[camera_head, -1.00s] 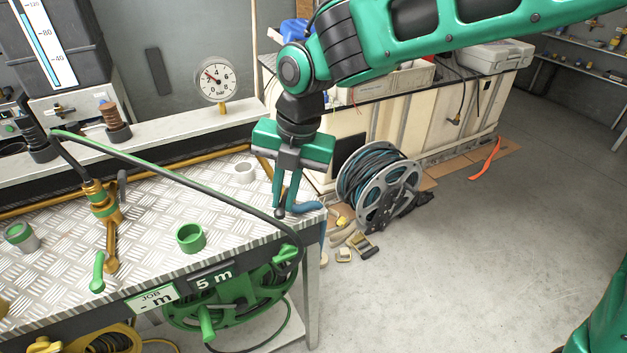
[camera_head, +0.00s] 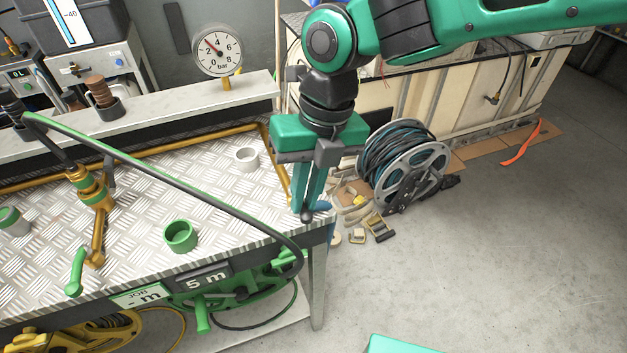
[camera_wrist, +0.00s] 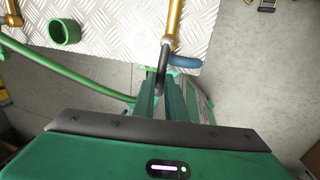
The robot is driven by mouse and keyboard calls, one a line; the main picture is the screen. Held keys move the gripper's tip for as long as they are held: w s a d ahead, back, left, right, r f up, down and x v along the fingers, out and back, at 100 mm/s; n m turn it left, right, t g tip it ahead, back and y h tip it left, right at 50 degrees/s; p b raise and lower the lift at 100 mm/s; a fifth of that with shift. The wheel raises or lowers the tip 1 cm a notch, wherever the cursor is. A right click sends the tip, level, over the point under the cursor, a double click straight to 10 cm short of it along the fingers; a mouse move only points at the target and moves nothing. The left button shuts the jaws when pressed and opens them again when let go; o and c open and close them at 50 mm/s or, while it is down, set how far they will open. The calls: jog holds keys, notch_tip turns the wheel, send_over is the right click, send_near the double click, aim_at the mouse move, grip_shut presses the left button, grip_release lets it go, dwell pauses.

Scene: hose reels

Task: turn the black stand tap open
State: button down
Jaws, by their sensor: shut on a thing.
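My gripper (camera_head: 307,212) points down at the front right corner of the bench, beside the lower end of a brass pipe. In the wrist view its fingers (camera_wrist: 161,92) are shut on a dark lever (camera_wrist: 163,60), which I take to be the black stand tap's lever. Its dark end also shows below the fingers in the head view (camera_head: 307,218). A blue curved spout (camera_wrist: 185,61) sits right beside the lever. The brass pipe (camera_wrist: 174,22) runs up to it. The tap's body is mostly hidden by the fingers, so the lever's exact angle is hard to tell.
The tread-plate bench (camera_head: 215,205) carries a green cup (camera_head: 180,236), a pale ring (camera_head: 246,158) and a brass stand with a green lever (camera_head: 77,272). A dark hose (camera_head: 180,185) arches to the bench front. A hose reel (camera_head: 405,165) stands behind.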

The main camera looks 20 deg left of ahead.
jog(key=shift+s+d+f, duration=0.15)
jog(key=shift+s, duration=0.25)
jog(key=c, duration=1.8)
grip_release()
jog(key=shift+w, duration=0.2)
jog(key=shift+r, duration=0.2)
jog(key=shift+w+r, duration=0.15)
jog(key=shift+r, duration=0.2)
notch_tip(320, 180, up, 10)
jog(key=w+d, duration=0.1)
jog(key=shift+d+f, duration=0.2)
jog(key=shift+d, duration=0.15)
jog(key=shift+w, duration=0.1)
